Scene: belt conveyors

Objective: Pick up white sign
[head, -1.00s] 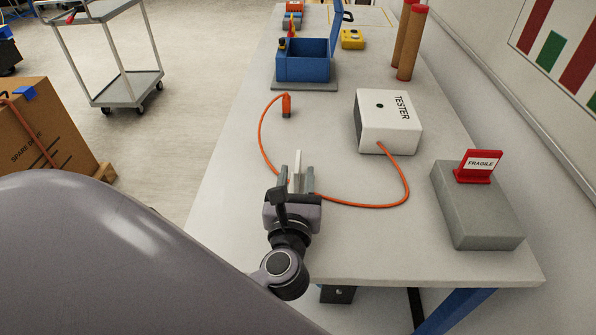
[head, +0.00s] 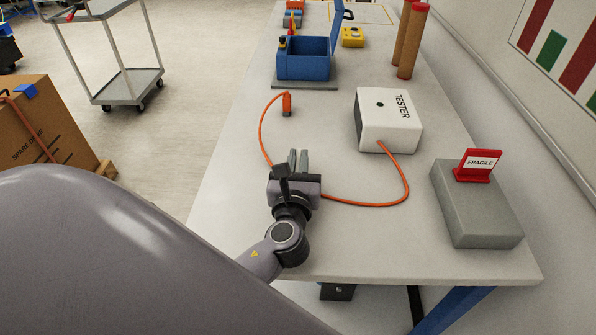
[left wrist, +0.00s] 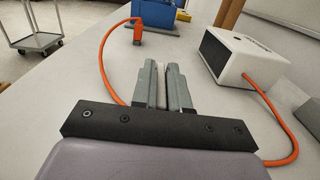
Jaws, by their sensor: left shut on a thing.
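My left gripper (head: 298,161) is low over the near part of the table, fingers pointing away from me. Its fingers are shut on a thin white piece, which I take for the white sign (left wrist: 161,86). The sign shows edge-on as a pale strip between the two grey fingers in the left wrist view. Its face is hidden, and I cannot tell whether it touches the table. In the head view the fingers hide nearly all of it. My right gripper is not in view.
An orange cable (head: 375,204) runs close by the gripper from an orange plug (head: 287,104) to the white tester box (head: 372,140). A red FRAGILE sign (head: 478,166) stands on a grey block (head: 480,215) at right. A blue open box (head: 303,68) stands farther back.

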